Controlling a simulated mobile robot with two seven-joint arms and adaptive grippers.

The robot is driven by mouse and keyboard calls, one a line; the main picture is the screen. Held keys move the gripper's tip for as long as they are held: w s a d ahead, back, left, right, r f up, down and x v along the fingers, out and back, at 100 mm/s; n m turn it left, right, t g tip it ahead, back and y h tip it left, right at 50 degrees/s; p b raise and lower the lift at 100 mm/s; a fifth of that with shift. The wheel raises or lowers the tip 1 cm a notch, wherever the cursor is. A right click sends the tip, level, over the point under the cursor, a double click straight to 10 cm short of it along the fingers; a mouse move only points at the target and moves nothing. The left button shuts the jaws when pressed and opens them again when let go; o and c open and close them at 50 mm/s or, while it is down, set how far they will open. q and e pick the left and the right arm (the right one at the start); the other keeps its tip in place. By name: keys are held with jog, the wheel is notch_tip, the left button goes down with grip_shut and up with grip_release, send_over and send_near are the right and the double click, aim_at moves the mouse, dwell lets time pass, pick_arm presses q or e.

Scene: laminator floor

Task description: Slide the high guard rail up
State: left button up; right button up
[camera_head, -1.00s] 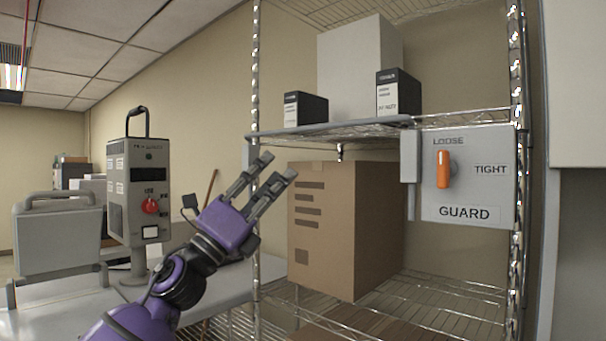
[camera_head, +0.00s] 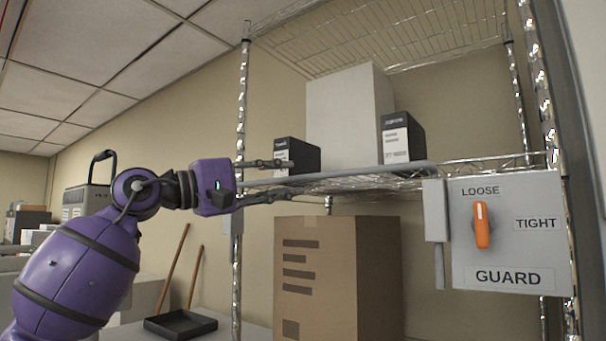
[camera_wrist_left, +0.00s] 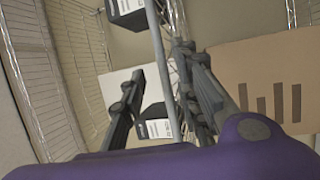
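The guard rail (camera_head: 350,173) is a grey bar along the front edge of the wire shelf, low against it. My left gripper (camera_head: 286,178) is at the rail's left part, one finger above it and one below. In the left wrist view the rail (camera_wrist_left: 160,45) runs between the two spread fingers (camera_wrist_left: 160,85). The fingers are apart; whether either touches the rail I cannot tell. The orange knob (camera_head: 482,226) on the grey GUARD panel (camera_head: 510,255) stands upright, its white mark up towards LOOSE. My right gripper is not in view.
Two black-and-white boxes, one left (camera_head: 297,156) and one right (camera_head: 402,138), and a tall white box (camera_head: 348,115) stand on the shelf behind the rail. A cardboard box (camera_head: 320,280) sits below.

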aim_at(300, 178)
pick_arm(q)
jog(key=x, duration=0.2)
jog(key=p+x, duration=0.1)
jog(key=x, duration=0.1)
jog(key=shift+w, duration=0.45)
jog(key=shift+w+d+r, duration=0.1)
jog(key=shift+w+d, duration=0.05)
jog(key=shift+d, duration=0.3)
jog(key=shift+w, duration=0.1)
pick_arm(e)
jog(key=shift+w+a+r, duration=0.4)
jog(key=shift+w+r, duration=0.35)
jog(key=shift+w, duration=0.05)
pick_arm(q)
grip_shut()
